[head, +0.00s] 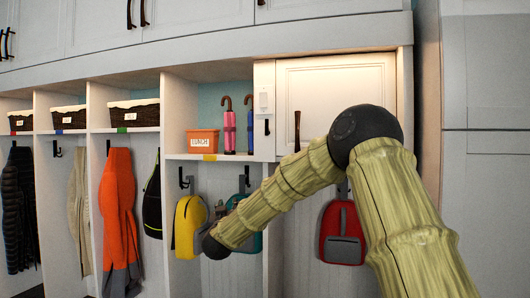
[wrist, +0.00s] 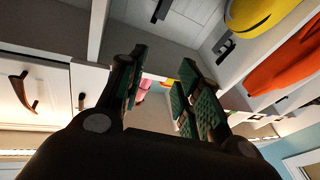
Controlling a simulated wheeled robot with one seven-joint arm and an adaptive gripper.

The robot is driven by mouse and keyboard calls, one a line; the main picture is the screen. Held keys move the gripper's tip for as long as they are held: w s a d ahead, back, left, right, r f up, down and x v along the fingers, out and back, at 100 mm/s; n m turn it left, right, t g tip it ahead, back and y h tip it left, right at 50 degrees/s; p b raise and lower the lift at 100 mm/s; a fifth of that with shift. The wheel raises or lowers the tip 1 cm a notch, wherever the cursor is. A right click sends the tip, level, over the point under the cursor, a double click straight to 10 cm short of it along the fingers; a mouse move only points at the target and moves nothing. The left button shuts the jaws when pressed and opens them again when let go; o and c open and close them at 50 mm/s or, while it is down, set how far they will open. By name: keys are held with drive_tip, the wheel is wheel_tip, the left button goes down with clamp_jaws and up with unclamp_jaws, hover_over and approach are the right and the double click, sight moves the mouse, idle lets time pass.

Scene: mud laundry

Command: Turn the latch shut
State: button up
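A small dark latch (head: 266,127) sits on the narrow white strip left of the closed cupboard door (head: 345,95). It looks upright and clear of the door's edge. A small dark piece that appears to be the latch (wrist: 81,101) shows at the left of the wrist view. The door has a longer dark handle (head: 297,130), also in the wrist view (wrist: 22,92). My gripper (wrist: 162,62) is open and empty, its green-padded fingers apart. In the head view my arm reaches down left, its dark wrist near the yellow backpack, below the latch; the fingers are hard to make out there.
An orange lunch bin (head: 202,141), a pink umbrella (head: 229,130) and a blue umbrella (head: 249,128) stand in the cubby left of the latch. Coats hang further left.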

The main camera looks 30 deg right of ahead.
sight(266, 129)
drive_tip(key=s+d+r+m+g+h+p, duration=0.1)
drive_tip(key=s+d+r+m+h, duration=0.3)
drive_tip(key=r, duration=0.8)
drive_tip(key=s+d+r+m+g+h, duration=0.15)
drive_tip(key=d+r, duration=0.35)
drive_tip(key=r, duration=0.7)
drive_tip(key=shift+h, duration=0.35)
drive_tip(key=p+x, duration=0.3)
drive_tip(key=x, duration=0.2)
drive_tip(key=p+x, duration=0.3)
drive_tip(key=x, duration=0.3)
drive_tip(key=shift+w+a+f, duration=0.15)
drive_tip(key=shift+w+f, duration=0.1)
clamp_jaws()
